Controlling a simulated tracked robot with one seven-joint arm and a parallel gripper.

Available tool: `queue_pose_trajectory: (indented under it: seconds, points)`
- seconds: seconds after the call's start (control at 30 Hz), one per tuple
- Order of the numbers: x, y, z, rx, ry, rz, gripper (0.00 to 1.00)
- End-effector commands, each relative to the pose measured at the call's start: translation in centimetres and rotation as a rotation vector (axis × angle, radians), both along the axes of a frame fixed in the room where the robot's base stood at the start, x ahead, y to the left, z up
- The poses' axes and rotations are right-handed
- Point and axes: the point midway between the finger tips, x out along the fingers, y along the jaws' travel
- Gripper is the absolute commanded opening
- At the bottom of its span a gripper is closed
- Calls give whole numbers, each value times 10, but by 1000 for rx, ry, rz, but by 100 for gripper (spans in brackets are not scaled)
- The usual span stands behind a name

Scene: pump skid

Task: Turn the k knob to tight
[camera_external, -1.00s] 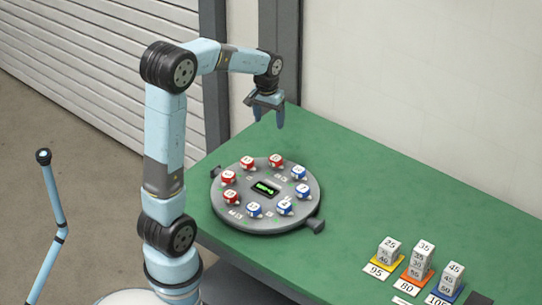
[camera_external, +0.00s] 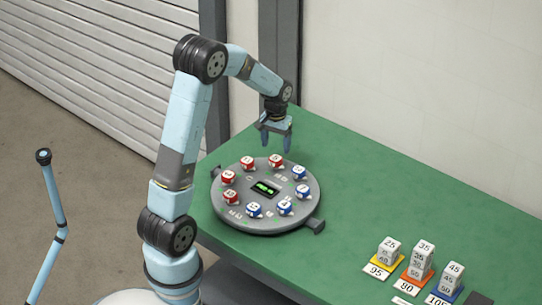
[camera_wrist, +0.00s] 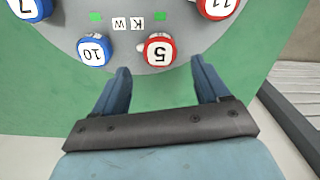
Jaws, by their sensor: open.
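A round grey dial plate (camera_external: 225,205) on the green bench carries a ring of red and blue numbered knobs around a small green-lit display (camera_external: 266,188). In the wrist view a K label (camera_wrist: 137,20) lies beside a W label (camera_wrist: 119,23), between a red knob marked 5 (camera_wrist: 157,50) and a blue knob marked 10 (camera_wrist: 94,50). K is on the red knob's side. The red knob also shows at the plate's far edge (camera_external: 276,161). My gripper (camera_external: 275,143) is open and empty above that far edge. In the wrist view the red knob is just beyond its fingertips (camera_wrist: 162,68).
Numbered white blocks (camera_external: 423,258) stand on coloured cards at the bench's near right. A grey post (camera_external: 280,50) and wall stand behind the bench. The bench right of the plate is clear.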

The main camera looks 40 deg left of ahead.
Motion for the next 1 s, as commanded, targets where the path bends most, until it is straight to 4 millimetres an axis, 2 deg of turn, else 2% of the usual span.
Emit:
queue_pose_trajectory:
  seconds: [0.1,0.3,0.5,0.77,1.0]
  points:
    - [0,0,-20,-1,3,0,74]
    - [0,0,-44,0,1,0,74]
    - [0,0,-53,0,-1,0,74]
    - [0,0,-53,0,-1,0,74]
    - [0,0,-53,0,-1,0,52]
